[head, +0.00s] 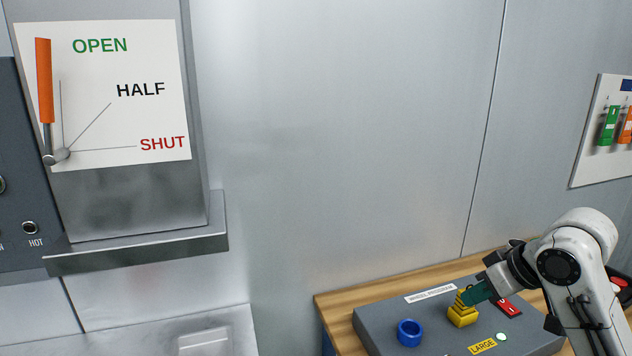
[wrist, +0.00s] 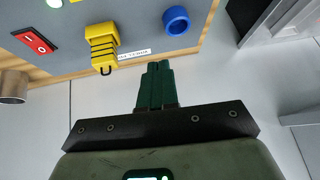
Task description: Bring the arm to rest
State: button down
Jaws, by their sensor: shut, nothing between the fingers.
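My gripper (head: 477,294) is at the lower right of the head view, on my white arm, beside a yellow stepped piece on a grey panel. In the wrist view its green fingers (wrist: 155,82) are together with nothing between them. The yellow stepped piece (head: 462,311) stands on the panel, partly behind the fingers in the head view. In the wrist view the yellow piece (wrist: 102,42) is apart from the fingers.
The grey panel (head: 382,326) on a wooden bench top (head: 345,297) also bears a blue ring (head: 409,333), a red switch (head: 509,308) and a LARGE label (head: 482,347). At left, an orange lever (head: 44,80) points up beside OPEN. The wall between is bare.

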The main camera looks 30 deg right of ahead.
jog(key=w+a+f+t+y, duration=0.15)
jog(key=w+a+f, duration=0.35)
jog(key=a, duration=0.5)
jog(key=s+a+f+g, duration=0.2)
jog(key=s+a+f, duration=0.1)
jog(key=a+f, duration=0.75)
jog(key=s+a+f+g+h, duration=0.1)
jog(key=s+f+g, duration=0.1)
jog(key=s+f, duration=0.4)
jog(key=s+a+f+n+g+h, duration=0.1)
jog(key=s+f, duration=0.5)
jog(key=s, duration=0.8)
jog(key=shift+a+f+g, duration=0.2)
jog(key=shift+a+g, duration=0.25)
jog(key=shift+g, duration=0.6)
